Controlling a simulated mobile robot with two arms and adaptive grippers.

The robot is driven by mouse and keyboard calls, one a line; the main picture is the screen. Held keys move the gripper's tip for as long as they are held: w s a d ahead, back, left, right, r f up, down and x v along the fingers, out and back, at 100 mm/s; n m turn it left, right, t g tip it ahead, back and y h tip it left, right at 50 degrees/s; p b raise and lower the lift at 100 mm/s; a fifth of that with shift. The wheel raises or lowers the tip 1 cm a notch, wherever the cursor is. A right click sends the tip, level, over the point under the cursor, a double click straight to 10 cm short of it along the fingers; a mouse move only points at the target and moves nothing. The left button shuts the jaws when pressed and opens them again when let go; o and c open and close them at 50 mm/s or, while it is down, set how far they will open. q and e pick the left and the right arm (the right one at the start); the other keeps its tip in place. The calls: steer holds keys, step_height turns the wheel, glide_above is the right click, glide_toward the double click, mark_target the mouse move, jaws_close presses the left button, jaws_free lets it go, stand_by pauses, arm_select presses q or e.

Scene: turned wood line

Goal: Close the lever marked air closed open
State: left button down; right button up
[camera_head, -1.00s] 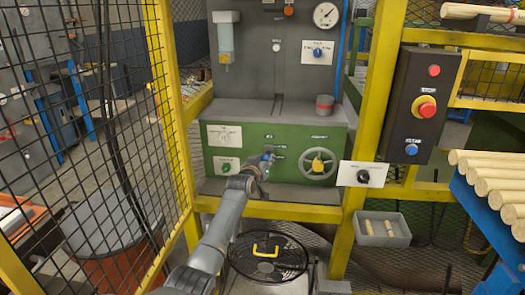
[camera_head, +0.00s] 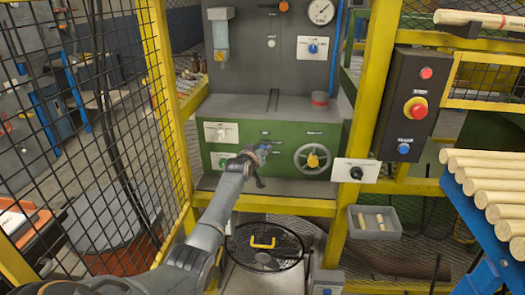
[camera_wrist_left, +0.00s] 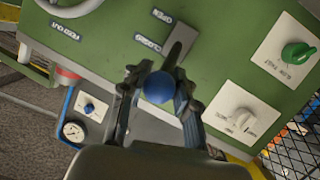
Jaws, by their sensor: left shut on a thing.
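My right gripper is not in view.
A handwheel (camera_head: 313,159) is right of the lever. A white plate with a knob (camera_head: 221,132) is to its left. Yellow posts (camera_head: 366,100) and mesh guarding (camera_head: 90,130) frame the opening. A control box (camera_head: 412,105) hangs at right.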

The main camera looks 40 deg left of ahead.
arm_select(q)
steer(key=shift+w+a+r, duration=0.1)
steer(key=shift+w+r, duration=0.05)
steer(key=shift+r, duration=0.55)
steer(key=c, duration=1)
jaws_free()
steer(key=shift+c, duration=0.2)
steer(key=shift+o, duration=0.3)
steer(key=shift+f, duration=0.3)
steer(key=shift+s, duration=0.25)
steer(key=v, duration=1.2)
steer(key=shift+w, duration=0.1)
